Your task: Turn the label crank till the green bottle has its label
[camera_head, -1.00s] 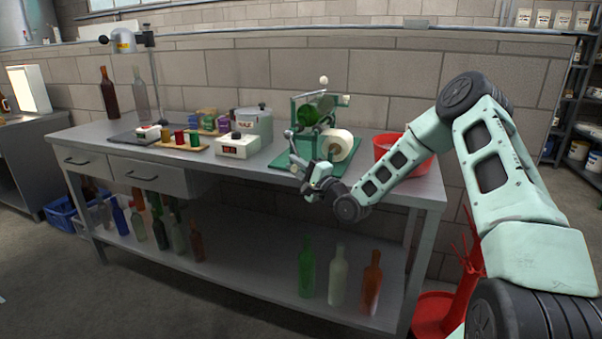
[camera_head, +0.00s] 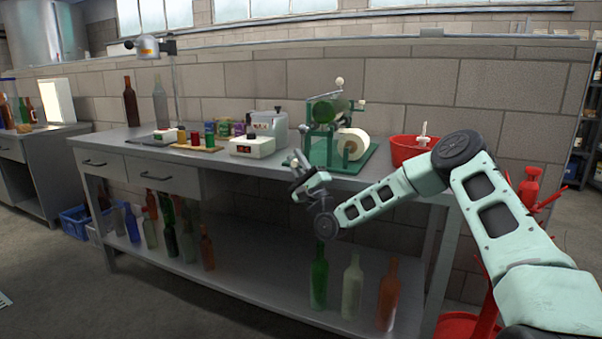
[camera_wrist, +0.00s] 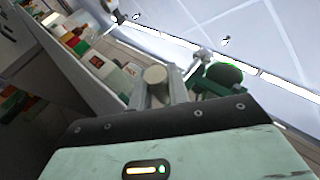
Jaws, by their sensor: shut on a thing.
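The label machine has a green frame (camera_head: 318,148) on the bench. The green bottle (camera_head: 330,108) lies across its top, and its round end shows in the wrist view (camera_wrist: 224,73). I make out no label on its visible side. A white label roll (camera_head: 353,145) sits at the machine's right. My gripper (camera_head: 300,162) is at the machine's near left side, by the bench's front edge. In the wrist view its fingers are shut on a pale round knob (camera_wrist: 155,75), which looks like the crank handle. The crank's arm is mostly hidden.
A red basin (camera_head: 405,152) stands right of the machine. A white device (camera_head: 252,146) and several coloured spools (camera_head: 195,138) stand to the left. Several bottles stand on the lower shelf (camera_head: 258,285). The floor in front is clear.

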